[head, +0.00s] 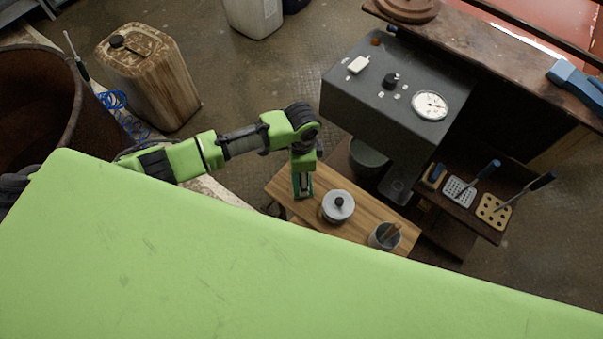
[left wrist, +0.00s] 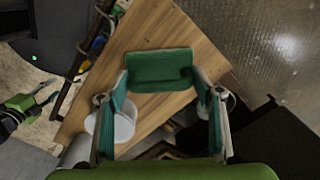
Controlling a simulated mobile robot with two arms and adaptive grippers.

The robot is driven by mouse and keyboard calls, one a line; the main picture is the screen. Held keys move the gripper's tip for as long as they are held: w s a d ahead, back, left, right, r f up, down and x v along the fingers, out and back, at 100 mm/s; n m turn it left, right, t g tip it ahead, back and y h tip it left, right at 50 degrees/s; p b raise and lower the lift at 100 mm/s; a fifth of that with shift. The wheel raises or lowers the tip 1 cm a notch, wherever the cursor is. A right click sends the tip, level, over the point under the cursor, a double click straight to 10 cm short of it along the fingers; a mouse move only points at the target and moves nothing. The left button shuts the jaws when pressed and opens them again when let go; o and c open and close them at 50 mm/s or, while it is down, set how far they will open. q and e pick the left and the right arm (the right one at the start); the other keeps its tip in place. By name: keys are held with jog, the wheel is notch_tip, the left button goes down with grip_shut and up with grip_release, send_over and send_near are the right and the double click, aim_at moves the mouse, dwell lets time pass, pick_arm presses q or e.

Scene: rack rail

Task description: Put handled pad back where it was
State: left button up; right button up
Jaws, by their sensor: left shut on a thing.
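My left gripper (head: 303,190) is above the left part of the wooden board. In the left wrist view its two fingers are shut on a green pad (left wrist: 160,70), held at the fingertips. No handle shows on this pad, and its underside is hidden. On the dark shelf at the right lie a grey perforated pad with a handle (head: 459,191) and a tan pad with holes and a handle (head: 494,211).
The wooden board (head: 285,186) carries a lidded grey pot (head: 338,207) and a grey cup (head: 384,236) to the right of my left gripper. A dark machine with a dial (head: 430,105) stands behind. A rusty canister (head: 150,75) and a barrel (head: 38,98) stand at the left.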

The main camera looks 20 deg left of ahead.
pick_arm(q)
jog(key=o, duration=1)
jog(key=shift+f, duration=0.1)
notch_tip(320, 180, up, 12)
jog(key=shift+r, duration=0.1)
jog(key=shift+s, duration=0.1)
